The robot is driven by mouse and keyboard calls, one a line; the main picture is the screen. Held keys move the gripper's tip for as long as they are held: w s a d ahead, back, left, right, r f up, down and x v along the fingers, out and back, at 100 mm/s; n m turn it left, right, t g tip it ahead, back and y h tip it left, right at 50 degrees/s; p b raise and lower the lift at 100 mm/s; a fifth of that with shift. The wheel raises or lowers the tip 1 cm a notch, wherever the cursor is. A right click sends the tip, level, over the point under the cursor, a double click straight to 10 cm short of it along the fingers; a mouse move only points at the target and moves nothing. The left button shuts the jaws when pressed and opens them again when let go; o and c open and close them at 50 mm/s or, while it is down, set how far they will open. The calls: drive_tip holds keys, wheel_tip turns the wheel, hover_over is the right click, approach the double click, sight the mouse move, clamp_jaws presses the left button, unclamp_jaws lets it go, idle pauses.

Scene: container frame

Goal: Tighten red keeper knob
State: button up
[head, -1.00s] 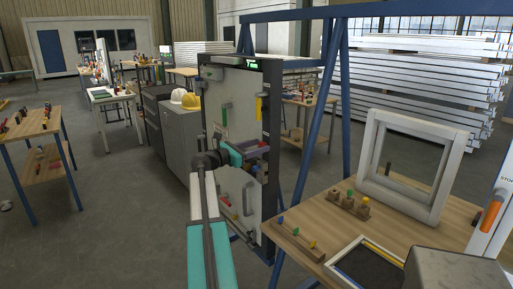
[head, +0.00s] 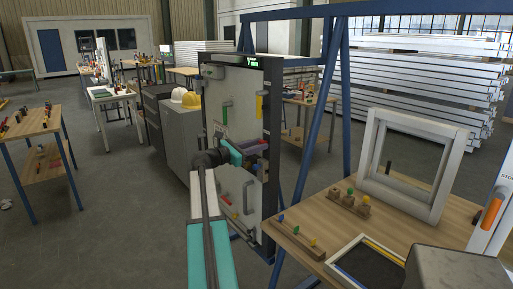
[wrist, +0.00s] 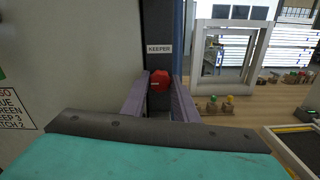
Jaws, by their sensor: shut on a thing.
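The red keeper knob (wrist: 159,80) sits on a dark upright post, just below a white KEEPER label (wrist: 159,48) in the wrist view. My gripper (wrist: 160,88) has its two grey fingers on either side of the knob and is shut on it. In the head view my gripper (head: 259,148) is at the right edge of the pale door panel (head: 236,105), beside the dark frame post (head: 272,110). The knob cannot be made out in the head view. The knob's lower part is hidden behind my gripper in the wrist view.
A wooden workbench (head: 340,232) with a white window frame (head: 402,168) stands to the right. A blue gantry leg (head: 318,120) stands close behind the post.

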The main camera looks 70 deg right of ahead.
drive_tip(key=m+b, duration=0.3)
drive_tip(key=m, duration=0.1)
drive_tip(key=shift+d, duration=0.15)
drive_tip(key=m+b, duration=0.4)
drive_tip(key=m, duration=0.2)
drive_tip(key=m+b, duration=0.5)
drive_tip(key=shift+r+m+b, duration=0.15)
drive_tip(key=shift+m+b, duration=1.15)
drive_tip(key=shift+m, duration=0.4)
drive_tip(key=o, duration=1)
drive_tip(key=shift+o, duration=0.3)
